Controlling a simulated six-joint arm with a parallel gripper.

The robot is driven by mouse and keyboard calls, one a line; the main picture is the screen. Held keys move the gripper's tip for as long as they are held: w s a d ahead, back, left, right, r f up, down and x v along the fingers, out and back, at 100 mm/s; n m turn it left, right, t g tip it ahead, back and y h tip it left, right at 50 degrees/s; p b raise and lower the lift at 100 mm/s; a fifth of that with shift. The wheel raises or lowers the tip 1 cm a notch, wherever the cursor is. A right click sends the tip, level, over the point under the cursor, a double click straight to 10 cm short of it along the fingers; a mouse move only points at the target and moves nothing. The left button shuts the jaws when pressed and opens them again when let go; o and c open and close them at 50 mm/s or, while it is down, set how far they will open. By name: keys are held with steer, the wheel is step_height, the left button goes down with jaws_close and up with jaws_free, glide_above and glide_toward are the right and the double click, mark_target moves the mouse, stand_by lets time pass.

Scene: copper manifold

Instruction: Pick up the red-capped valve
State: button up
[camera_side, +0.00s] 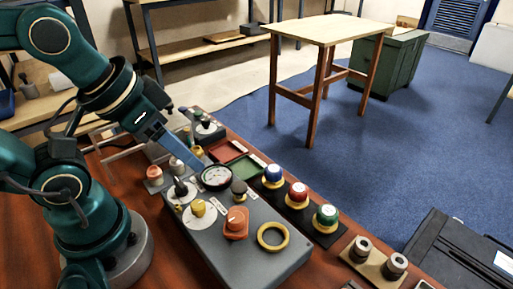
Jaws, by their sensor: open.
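A red-capped piece (297,193), likely the valve, stands upright on a dark strip on the table. It has a yellow ring at its base. It stands between a blue-capped one (273,174) and a green-capped one (326,216). My gripper (198,168) points down and to the right, with its tips close to a round black-rimmed gauge (216,178). It is apart from the red-capped piece, to its left, and nothing shows between its jaws. The gap between the fingers is too small to see here.
A grey panel (265,262) carries the gauge, knobs (199,207), an orange-red block (236,222) and a yellow ring (273,236). Red and green trays (226,151) lie behind. Two dark cylinders (396,264) stand on a tan plate at the right. A wooden table (330,29) stands beyond.

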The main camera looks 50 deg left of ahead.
steer(key=o, duration=0.5)
